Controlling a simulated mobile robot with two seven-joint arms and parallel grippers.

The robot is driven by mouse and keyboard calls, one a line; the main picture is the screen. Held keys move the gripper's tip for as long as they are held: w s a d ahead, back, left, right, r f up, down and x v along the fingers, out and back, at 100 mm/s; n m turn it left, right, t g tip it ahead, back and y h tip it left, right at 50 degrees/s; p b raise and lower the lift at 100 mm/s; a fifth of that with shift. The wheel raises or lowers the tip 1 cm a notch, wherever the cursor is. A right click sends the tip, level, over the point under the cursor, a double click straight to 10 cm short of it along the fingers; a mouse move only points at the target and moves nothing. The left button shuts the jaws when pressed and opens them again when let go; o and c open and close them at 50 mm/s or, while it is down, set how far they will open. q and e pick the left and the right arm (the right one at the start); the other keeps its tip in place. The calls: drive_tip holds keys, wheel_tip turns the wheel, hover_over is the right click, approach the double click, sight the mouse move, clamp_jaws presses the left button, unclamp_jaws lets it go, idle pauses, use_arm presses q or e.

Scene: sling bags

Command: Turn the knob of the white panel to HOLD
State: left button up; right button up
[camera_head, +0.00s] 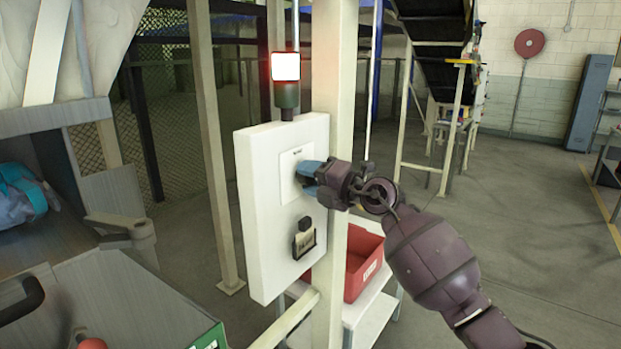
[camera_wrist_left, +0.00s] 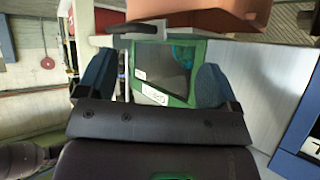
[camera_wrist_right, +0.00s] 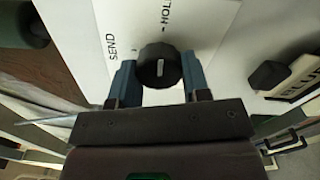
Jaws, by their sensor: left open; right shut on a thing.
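The white panel (camera_head: 275,225) stands on a post in the middle of the head view. My right gripper (camera_head: 304,178) is shut on the black knob (camera_wrist_right: 159,68), with one blue finger on each side. In the right wrist view, SEND and HOLD are printed on the label (camera_wrist_right: 138,32). The knob's short white mark runs up and down in that view, roughly toward HOLD at the top; exact alignment is hard to tell. In the head view the gripper hides the knob. My left gripper (camera_wrist_left: 153,80) is open and empty in the left wrist view.
A lit red-and-white lamp (camera_head: 286,68) tops the panel. A small black part (camera_head: 305,224) and a plate (camera_head: 304,242) sit below the knob. A red bin (camera_head: 362,270) stands behind the post. A teal bag (camera_head: 20,195) lies at the left. The floor at right is open.

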drive_tip(key=shift+f+m, duration=0.1)
drive_tip(key=shift+m, duration=0.3)
drive_tip(key=o, duration=0.9)
drive_tip(key=shift+o, duration=0.2)
drive_tip(key=b+v, duration=0.1)
drive_tip(key=v, duration=1)
drive_tip(key=shift+b, duration=0.35)
